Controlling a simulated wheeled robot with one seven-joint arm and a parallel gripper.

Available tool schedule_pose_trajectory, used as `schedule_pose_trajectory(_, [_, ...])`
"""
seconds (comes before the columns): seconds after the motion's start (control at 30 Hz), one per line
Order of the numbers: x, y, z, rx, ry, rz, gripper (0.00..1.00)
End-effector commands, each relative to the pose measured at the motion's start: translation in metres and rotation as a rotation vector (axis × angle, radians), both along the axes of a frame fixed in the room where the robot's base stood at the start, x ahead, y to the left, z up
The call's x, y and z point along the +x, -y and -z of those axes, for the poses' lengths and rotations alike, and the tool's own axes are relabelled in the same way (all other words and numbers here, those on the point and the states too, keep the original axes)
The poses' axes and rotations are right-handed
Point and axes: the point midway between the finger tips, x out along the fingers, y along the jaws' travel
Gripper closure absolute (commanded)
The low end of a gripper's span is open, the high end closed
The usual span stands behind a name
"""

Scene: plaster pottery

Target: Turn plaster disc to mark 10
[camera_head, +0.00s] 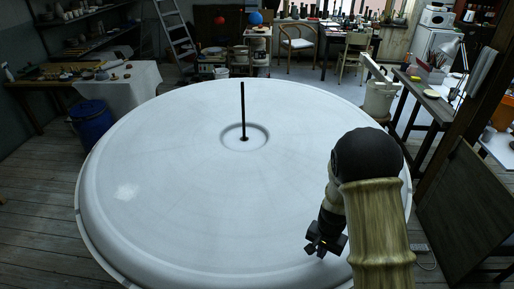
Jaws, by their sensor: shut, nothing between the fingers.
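The plaster disc (170,190) is a large, round, pale grey-white wheel that fills the middle of the head view. A black upright rod (242,108) stands in a round recess at its centre. Faint lines show on its surface, but I cannot read any number or mark. My gripper (322,246) is at the end of my arm at the lower right, over the disc's near right part. It is small and dark here, shut and empty. I cannot tell whether it touches the disc. My arm hides part of the disc's right rim.
A blue bin (93,124) and a cloth-covered table (120,88) stand at the left. A ladder (176,35) is behind. A white bucket (379,98) and a workbench (432,103) stand at the right. A dark panel (462,205) leans at the far right. Wooden floor is free at lower left.

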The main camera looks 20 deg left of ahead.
Motion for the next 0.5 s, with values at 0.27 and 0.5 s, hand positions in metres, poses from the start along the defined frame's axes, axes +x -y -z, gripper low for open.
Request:
schedule_pose_trajectory(0.27, [-0.0001,0.0,0.005,0.0,0.0,0.0,1.0])
schedule_pose_trajectory(0.5, [-0.0001,0.0,0.0099,0.0,0.0,0.0,1.0])
